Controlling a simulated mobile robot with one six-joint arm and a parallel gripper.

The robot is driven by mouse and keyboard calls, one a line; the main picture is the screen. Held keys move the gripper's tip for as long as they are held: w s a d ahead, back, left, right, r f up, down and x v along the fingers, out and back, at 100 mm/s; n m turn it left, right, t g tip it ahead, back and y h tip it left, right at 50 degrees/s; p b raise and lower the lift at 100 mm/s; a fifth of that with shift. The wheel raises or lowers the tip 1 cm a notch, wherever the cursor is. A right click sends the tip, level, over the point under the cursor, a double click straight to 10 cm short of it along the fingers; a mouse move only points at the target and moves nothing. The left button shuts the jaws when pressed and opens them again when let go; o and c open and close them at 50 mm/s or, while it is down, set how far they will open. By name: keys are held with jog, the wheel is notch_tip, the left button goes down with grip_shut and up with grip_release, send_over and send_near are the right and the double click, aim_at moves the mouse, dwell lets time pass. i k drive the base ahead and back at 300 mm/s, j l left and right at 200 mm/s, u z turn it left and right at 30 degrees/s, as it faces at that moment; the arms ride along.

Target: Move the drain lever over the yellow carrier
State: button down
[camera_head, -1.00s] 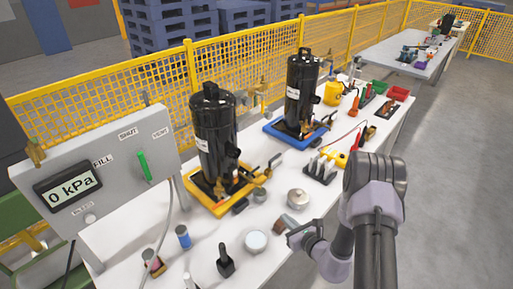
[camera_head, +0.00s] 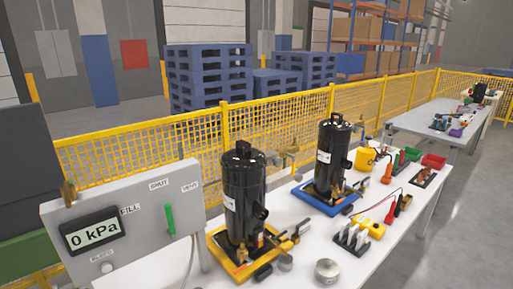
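The yellow carrier (camera_head: 226,264) lies on the white bench, with a tall black cylinder (camera_head: 243,200) standing upright on it. Brass fittings with a lever-like bar (camera_head: 287,243) stick out at the carrier's right side, low beside the cylinder. I take this bar to be the drain lever, but it is small and I cannot tell its exact position. A round grey knob or cap (camera_head: 285,264) is just below it. My gripper and arm are not in view.
A blue carrier (camera_head: 313,204) with a second black cylinder (camera_head: 332,160) stands farther right. A grey panel (camera_head: 140,222) reading 0 kPa stands at left. A silver round pot (camera_head: 327,271) and a black rack (camera_head: 351,239) are on the bench. A yellow mesh fence (camera_head: 150,145) runs behind.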

aim_at(284, 232)
jog(key=i+l+u, duration=0.1)
jog(key=i, duration=0.35)
jog(key=i+l+u, duration=0.1)
jog(key=i, duration=0.35)
